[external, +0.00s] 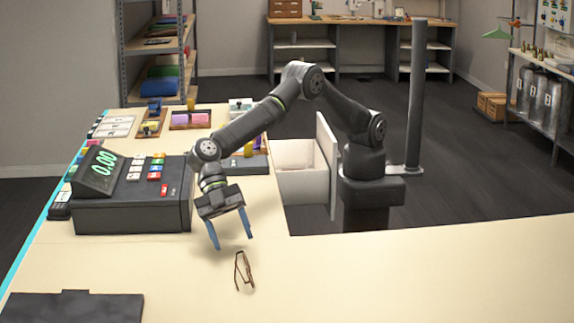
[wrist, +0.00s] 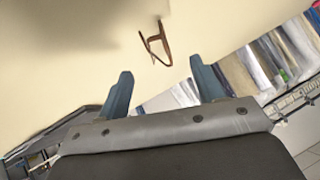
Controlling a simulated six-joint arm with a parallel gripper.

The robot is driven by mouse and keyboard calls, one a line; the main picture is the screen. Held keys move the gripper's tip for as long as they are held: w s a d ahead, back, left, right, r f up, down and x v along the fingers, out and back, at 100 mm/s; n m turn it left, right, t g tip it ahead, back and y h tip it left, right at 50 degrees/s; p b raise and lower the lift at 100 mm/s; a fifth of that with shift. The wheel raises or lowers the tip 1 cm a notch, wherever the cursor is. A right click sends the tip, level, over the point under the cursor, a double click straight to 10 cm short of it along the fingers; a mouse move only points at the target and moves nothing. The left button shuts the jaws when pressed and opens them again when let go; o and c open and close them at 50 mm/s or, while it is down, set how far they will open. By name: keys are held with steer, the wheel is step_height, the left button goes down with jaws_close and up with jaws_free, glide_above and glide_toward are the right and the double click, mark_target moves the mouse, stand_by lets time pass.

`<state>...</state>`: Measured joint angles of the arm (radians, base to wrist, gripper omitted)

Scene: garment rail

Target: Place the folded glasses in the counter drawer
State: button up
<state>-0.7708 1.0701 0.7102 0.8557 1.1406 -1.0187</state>
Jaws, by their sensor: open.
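The folded glasses (external: 243,270), with thin brown frames, lie on the pale counter top. They also show in the wrist view (wrist: 156,44), beyond the fingertips and between their lines. My gripper (external: 230,243) points down with its two blue fingers apart and nothing between them; in the wrist view the fingers (wrist: 160,80) also stand apart. It is just above and slightly left of the glasses, not touching them. The counter drawer (external: 302,184) is white and pulled open behind the counter's inner edge, beside my arm's base. Its inside is partly visible and looks empty.
A dark cash register (external: 130,190) stands on the counter left of my gripper. A dark flat mat (external: 72,307) lies at the front left. Small trays and boxes (external: 190,119) sit at the far end. The counter (external: 400,270) is clear at right.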

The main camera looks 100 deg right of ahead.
mark_target(238, 261)
steer(key=x, duration=0.4)
steer(key=shift+w+a+f, duration=0.2)
steer(key=shift+a+f, duration=0.05)
steer(key=shift+f, duration=0.1)
steer(key=shift+c, duration=0.2)
steer(key=c, duration=1.1)
steer(key=shift+r, duration=0.1)
step_height(238, 261, up, 18)
